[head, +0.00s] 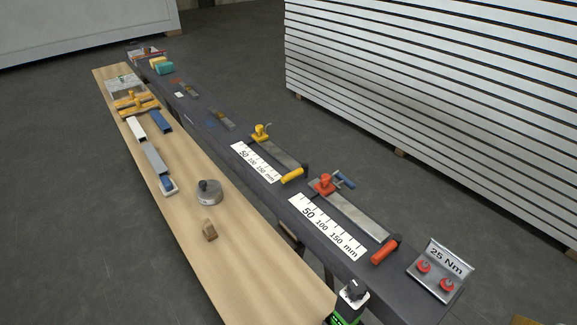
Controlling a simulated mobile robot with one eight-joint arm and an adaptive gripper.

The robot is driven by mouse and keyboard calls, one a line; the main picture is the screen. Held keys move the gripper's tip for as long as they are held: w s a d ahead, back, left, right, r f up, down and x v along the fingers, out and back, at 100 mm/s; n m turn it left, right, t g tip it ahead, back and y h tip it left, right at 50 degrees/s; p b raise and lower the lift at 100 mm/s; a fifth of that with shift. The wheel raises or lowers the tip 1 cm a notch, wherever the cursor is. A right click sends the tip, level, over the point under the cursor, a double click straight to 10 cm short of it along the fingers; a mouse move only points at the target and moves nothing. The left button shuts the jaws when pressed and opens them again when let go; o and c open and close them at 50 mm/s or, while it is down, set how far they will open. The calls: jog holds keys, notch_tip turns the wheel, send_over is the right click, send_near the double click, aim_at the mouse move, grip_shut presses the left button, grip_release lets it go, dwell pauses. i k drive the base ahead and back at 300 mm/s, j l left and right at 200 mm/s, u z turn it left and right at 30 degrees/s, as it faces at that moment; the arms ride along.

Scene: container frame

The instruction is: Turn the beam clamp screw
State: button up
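Two bar clamps lie along a long dark beam in the head view. The nearer clamp has a grey bar (357,216), an orange-red jaw (325,184) with a blue handle (344,180), and an orange-red grip (384,251) at its near end. The farther clamp has a grey bar (277,154), a yellow jaw (261,132) and a yellow grip (292,175). White scale plates marked 50, 100, 150 mm lie beside the nearer clamp (327,228) and the farther clamp (255,163). I cannot tell which part is the clamp screw.
A metal plate marked 25 Nm (446,256) with two red knobs stands at the beam's near end. Stacked panels (440,80) stand right; floor between is clear.

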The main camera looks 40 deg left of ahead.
aim_at(343, 179)
jog(key=i+l+u, duration=0.15)
jog(key=i+u, duration=0.15)
jog(key=u, duration=0.15)
jog(key=i+l+u, duration=0.25)
jog(key=u, duration=0.25)
jog(key=i+l+u, duration=0.2)
jog(key=l+u, duration=0.25)
jog(key=i+l+u, duration=0.15)
jog(key=l+u, duration=0.15)
jog(key=u, duration=0.2)
jog(key=l+u, duration=0.65)
jog(key=l, duration=0.45)
jog(key=l+u, duration=0.2)
jog(key=l, duration=0.4)
jog(key=k+l+u, duration=0.2)
jog(key=l, duration=0.45)
jog(key=l+u, duration=0.2)
jog(key=l, duration=0.4)
